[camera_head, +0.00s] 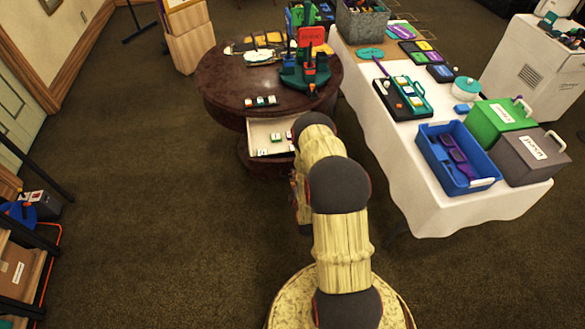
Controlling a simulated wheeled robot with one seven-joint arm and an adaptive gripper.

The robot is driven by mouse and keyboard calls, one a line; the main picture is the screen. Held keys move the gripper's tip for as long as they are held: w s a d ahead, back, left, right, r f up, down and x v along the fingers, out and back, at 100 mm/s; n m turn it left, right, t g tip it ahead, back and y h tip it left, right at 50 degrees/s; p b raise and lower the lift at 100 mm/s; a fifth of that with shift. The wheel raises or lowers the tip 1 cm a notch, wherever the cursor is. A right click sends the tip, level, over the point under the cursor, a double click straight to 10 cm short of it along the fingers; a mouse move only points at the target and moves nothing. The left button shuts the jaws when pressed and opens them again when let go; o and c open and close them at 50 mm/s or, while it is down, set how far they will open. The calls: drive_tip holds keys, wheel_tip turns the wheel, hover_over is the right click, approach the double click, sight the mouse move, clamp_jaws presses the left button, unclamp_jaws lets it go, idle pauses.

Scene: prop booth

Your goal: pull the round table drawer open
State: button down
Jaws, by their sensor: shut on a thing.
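The round table (222,93) has a dark reddish-brown top and stands left of centre at the back. Its drawer (258,135) is partly out toward me, and its pale inside shows with a few small white and green pieces in it. The drawer's right part is hidden behind my arm. My arm rises from the bottom and reaches the drawer's right front side. My gripper is hidden behind my arm links, so its fingers and any handle between them do not show.
Models and small blocks (261,101) stand on the round tabletop. A long table with a white cloth (425,205) stands close on the right, with a blue bin (447,183), a green case (490,125) and a grey case (522,163). The carpet (150,200) at left is clear; shelving (20,265) stands at far left.

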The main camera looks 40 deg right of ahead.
drive_tip(key=shift+s+a, duration=0.35)
drive_tip(key=shift+s, duration=0.2)
drive_tip(key=c, duration=2.3)
unclamp_jaws()
drive_tip(key=v, duration=1.1)
drive_tip(key=shift+s+a, duration=0.25)
drive_tip(key=shift+s, duration=0.1)
